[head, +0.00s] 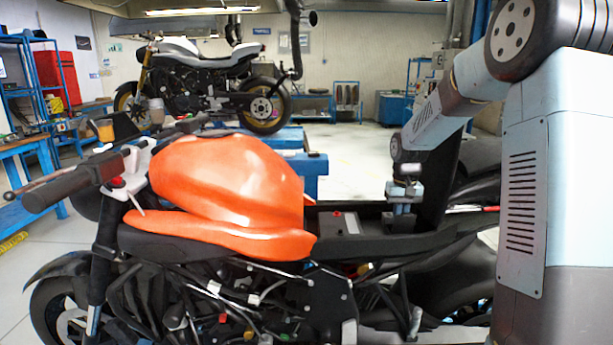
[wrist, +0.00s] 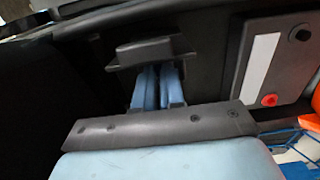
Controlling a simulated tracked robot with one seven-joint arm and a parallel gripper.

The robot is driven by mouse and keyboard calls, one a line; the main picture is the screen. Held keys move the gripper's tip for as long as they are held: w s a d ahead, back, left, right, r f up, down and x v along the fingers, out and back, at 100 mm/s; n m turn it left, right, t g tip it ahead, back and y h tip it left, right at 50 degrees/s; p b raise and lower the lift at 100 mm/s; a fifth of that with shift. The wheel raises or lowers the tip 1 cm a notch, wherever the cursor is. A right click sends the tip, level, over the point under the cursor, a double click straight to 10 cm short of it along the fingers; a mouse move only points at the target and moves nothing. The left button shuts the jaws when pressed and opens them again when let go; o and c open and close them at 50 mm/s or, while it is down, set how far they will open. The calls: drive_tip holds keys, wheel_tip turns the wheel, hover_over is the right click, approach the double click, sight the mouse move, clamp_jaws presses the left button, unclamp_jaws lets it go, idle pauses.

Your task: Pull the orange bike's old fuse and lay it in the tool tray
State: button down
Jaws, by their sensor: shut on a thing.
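The orange bike (head: 230,190) stands side-on in the head view, with an open bay behind its tank. My gripper (head: 403,208) points down into the rear of this bay. In the wrist view, my gripper's blue fingers (wrist: 158,70) are close together at a dark grey block with a flange (wrist: 145,48). The gripper is shut on this block, which looks like a cover or cap. I cannot make out a fuse, and I cannot tell whether the block is seated or lifted. I cannot identify the tool tray in either view.
A battery (head: 338,222) with a red terminal sits in the bay in front of my gripper; it also shows in the wrist view (wrist: 285,62). A black panel (head: 440,180) stands up beside my gripper. A second bike (head: 195,80) stands behind, with open floor to its right.

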drive_tip(key=shift+r, duration=1.3)
